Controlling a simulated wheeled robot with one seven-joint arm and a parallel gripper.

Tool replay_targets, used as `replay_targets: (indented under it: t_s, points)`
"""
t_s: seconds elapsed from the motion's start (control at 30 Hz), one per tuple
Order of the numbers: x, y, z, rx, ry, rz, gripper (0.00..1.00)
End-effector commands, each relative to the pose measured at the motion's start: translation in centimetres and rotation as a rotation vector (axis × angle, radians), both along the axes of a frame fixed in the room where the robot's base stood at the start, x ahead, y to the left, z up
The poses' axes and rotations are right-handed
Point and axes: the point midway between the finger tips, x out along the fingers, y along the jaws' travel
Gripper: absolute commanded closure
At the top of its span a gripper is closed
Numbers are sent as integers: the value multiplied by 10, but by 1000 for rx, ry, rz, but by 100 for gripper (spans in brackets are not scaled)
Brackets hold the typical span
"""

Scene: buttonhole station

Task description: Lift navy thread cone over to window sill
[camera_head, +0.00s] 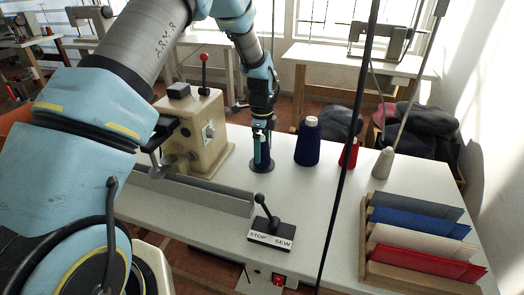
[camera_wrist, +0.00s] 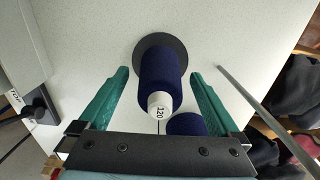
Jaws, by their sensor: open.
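My gripper (camera_head: 263,152) is over the white table in the head view, with its green fingers pointing down at a dark round base (camera_head: 264,166). In the wrist view the fingers (camera_wrist: 158,74) are open on either side of a navy thread cone (camera_wrist: 162,80), with gaps on both sides. This cone has a white top marked 120 and stands on a black disc. A second navy item (camera_wrist: 186,125) is partly hidden by my gripper's palm. In the head view a navy cone with a pale top (camera_head: 307,145) stands to the right of my gripper. I cannot make out the window sill.
A beige machine (camera_head: 200,130) stands left of my gripper. A STOP/SEW lever box (camera_head: 270,236) is in front. A red cone (camera_head: 349,154), a pale cone (camera_head: 383,163) and a wooden rack (camera_head: 415,272) of folded cloths are on the right. A thin dark pole (camera_head: 344,165) crosses the view.

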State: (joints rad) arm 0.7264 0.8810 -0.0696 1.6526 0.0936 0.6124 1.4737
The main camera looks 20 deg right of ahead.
Motion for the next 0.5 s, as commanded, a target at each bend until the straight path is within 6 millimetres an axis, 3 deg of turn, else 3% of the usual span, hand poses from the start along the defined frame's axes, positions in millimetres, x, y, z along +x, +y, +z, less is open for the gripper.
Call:
replay_targets:
  t_s: [0.2,0.5]
  points:
    - [0,0,0,-1,-1,0,4]
    - [0,0,0,-1,-1,0,37]
